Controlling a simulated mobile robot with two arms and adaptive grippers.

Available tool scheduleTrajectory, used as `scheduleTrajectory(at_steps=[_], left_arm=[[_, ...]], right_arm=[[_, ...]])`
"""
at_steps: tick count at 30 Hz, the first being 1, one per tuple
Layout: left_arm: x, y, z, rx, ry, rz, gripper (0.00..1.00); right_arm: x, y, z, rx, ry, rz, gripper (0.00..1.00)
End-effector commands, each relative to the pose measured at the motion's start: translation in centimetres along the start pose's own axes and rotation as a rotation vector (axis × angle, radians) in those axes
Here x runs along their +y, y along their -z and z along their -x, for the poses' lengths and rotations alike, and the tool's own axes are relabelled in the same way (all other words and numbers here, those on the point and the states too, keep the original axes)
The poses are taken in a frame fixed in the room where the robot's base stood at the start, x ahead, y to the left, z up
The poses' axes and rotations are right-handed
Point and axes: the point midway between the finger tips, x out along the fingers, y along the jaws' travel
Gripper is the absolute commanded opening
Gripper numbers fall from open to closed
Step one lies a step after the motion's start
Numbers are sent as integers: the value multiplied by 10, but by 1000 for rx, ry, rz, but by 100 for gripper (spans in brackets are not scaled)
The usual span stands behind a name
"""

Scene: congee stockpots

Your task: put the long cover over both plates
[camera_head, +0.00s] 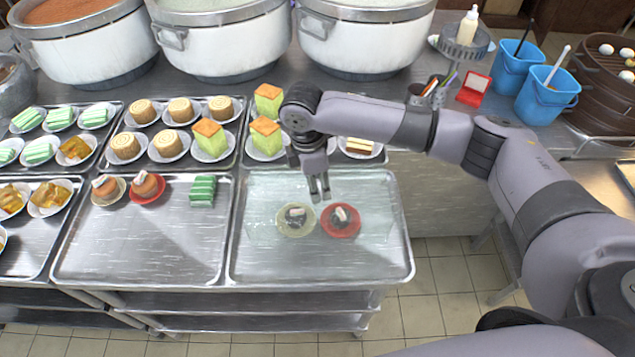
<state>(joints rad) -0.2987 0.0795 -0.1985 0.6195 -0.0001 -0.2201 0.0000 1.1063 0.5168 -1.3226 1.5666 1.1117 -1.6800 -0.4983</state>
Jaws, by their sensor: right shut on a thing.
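The long cover (263,222) is clear and hard to make out. It spans a pale yellow-green plate (296,232) and a red plate (341,233), which stand side by side on the right front tray (310,270). Each plate bears a small dark item with a pale top. My right gripper (319,198) points down just behind and above the gap between the plates, shut on the cover at its top. The exact grip is too small to see. I cannot tell whether the cover rests on the tray or hangs slightly above it. My left gripper is out of view.
The left front tray (140,265) holds plated cakes and a green stack (203,191). More trays of cakes stand behind and left. Large stockpots (225,45) line the back. Blue buckets (545,98) and a red box (474,89) stand right. The right tray's front is clear.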

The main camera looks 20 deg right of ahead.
Motion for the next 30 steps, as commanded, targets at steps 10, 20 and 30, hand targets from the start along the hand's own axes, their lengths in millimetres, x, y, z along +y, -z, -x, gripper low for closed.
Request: scheduleTrajectory(at_steps=[10, 20, 30], left_arm=[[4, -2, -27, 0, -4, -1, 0], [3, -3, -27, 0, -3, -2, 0], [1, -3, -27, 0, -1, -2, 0]], right_arm=[[0, 3, -28, -1, 2, 0, 0], [0, 6, -52, 0, 0, 0, 0], [0, 7, -54, 0, -1, 0, 41]])
